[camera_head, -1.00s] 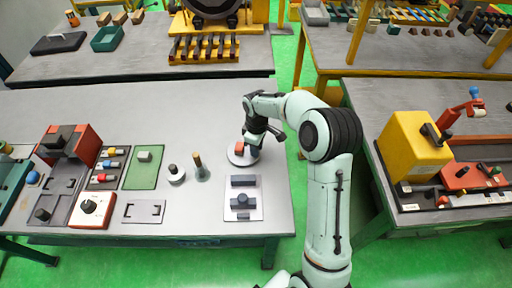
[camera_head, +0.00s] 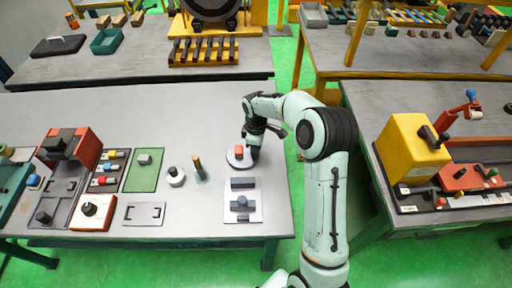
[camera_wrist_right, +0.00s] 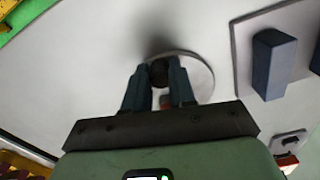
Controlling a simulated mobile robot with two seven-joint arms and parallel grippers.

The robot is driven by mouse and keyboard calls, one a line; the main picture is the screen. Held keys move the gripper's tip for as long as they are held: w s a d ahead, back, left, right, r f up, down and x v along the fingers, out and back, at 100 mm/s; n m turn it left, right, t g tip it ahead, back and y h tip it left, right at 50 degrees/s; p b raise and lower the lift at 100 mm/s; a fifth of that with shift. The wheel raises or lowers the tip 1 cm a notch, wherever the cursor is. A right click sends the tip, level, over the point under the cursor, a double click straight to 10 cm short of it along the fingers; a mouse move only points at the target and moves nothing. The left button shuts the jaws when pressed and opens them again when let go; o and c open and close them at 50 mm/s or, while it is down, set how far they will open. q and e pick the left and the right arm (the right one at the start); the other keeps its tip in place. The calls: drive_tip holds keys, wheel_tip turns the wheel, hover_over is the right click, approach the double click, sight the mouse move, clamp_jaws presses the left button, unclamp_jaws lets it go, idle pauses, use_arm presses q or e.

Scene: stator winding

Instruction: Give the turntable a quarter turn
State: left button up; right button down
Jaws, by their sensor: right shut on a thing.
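The turntable (camera_head: 233,161) is a pale round disc near the right end of the grey front table. An orange-red block (camera_head: 239,150) sits on it. My right gripper (camera_head: 253,153) reaches down at the disc's right side. In the right wrist view, the fingers of my right gripper (camera_wrist_right: 159,80) are shut on a dark round knob (camera_wrist_right: 159,70), over the edge of the turntable (camera_wrist_right: 203,72). My left gripper is not in view.
A pale plate with dark blocks (camera_head: 257,214) lies in front of the turntable. A brass-topped post (camera_head: 198,165) and a dark-knobbed round piece (camera_head: 175,177) stand to its left. The table behind the disc is clear. A green-floored gap separates the right table (camera_head: 390,92).

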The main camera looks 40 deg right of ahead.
drive_tip(key=c, duration=0.9)
unclamp_jaws()
drive_tip(key=shift+c, duration=0.2)
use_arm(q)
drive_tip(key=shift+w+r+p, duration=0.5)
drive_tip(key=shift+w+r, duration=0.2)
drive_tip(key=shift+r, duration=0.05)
use_arm(e)
wheel_tip(320, 180, up, 14)
drive_tip(key=shift+f, duration=0.25)
drive_tip(key=shift+f, duration=0.1)
